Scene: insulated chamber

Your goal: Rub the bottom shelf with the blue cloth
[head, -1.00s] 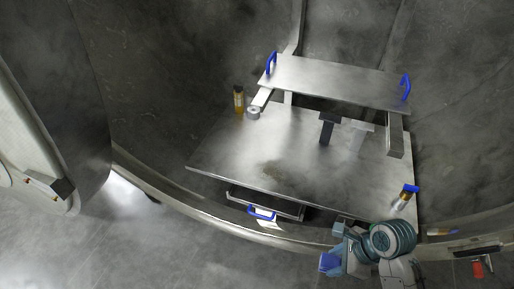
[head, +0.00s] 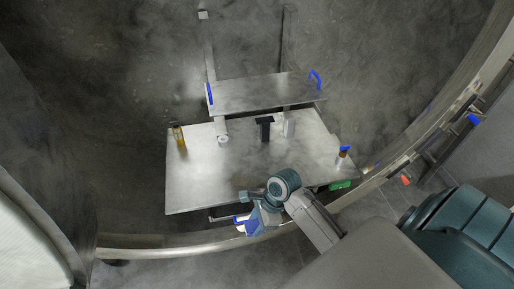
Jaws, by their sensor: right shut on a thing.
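The bottom shelf (head: 200,180) is the wide metal plate in the lower middle of the head view. My right gripper (head: 250,219) is at its front edge, reaching in from the lower right. It is shut on the blue cloth (head: 253,228), which shows only as a small blue patch at the jaws. I cannot tell whether the cloth touches the shelf. My wrist and arm hide part of the shelf's front. My left gripper is not in view.
A smaller upper shelf (head: 262,95) with blue handles stands above the back. An amber bottle (head: 179,137) is at the back left, a blue-capped bottle (head: 343,155) at the right. A dark block (head: 265,129) stands mid-back. The chamber rim (head: 160,247) curves in front.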

